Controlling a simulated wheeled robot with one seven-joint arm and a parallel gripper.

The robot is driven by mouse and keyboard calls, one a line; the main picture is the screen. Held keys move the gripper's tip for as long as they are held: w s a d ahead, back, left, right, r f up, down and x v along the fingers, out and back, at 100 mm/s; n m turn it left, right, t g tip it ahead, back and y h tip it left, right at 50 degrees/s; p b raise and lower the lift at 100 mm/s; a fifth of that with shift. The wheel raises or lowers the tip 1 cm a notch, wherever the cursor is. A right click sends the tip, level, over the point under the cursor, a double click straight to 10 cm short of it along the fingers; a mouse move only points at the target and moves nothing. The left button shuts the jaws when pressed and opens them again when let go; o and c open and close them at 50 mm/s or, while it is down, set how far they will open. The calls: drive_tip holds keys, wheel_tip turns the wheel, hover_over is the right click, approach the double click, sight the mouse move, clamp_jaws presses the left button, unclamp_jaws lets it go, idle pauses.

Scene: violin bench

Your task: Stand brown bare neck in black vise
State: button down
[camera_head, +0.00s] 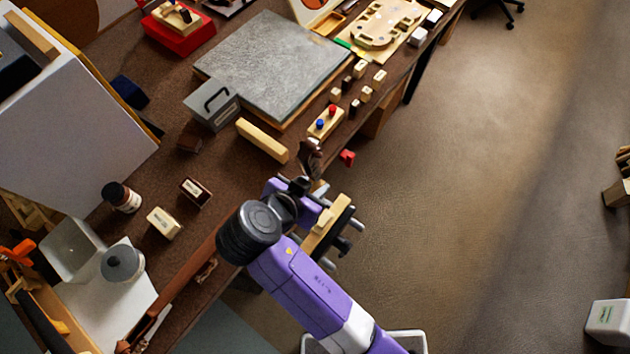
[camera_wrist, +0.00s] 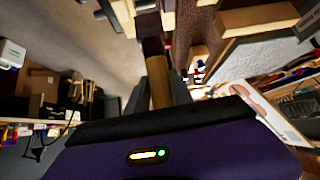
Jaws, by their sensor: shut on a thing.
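My gripper (camera_wrist: 160,82) is shut on the brown bare neck (camera_wrist: 158,66), which sticks out beyond the fingers. The neck is dark brown at its far end and lighter tan toward the fingers. In the head view, the dark end of the neck (camera_head: 311,157) shows above my gripper (camera_head: 298,187) by the bench's right edge. My wrist partly hides the gripper there. A vise with pale wooden jaws, a black bar and grey rods (camera_head: 341,232) is just right of my wrist, partly hidden. The neck appears to be outside its jaws.
A wooden block (camera_head: 262,140) and a small board with red and blue knobs (camera_head: 326,122) lie near the neck. A grey slab (camera_head: 285,65) covers the bench's back. Jars, small boxes and a long brown strip (camera_head: 185,275) lie left. Open floor (camera_head: 460,190) is right.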

drive_tip(key=shift+f+b, duration=2.35)
drive_tip(key=shift+f, duration=0.55)
drive_tip(key=shift+f+b, duration=2.6)
drive_tip(key=shift+f, duration=0.95)
drive_tip(key=c, duration=1)
unclamp_jaws()
drive_tip(key=shift+c, duration=0.2)
drive_tip(key=v, duration=0.8)
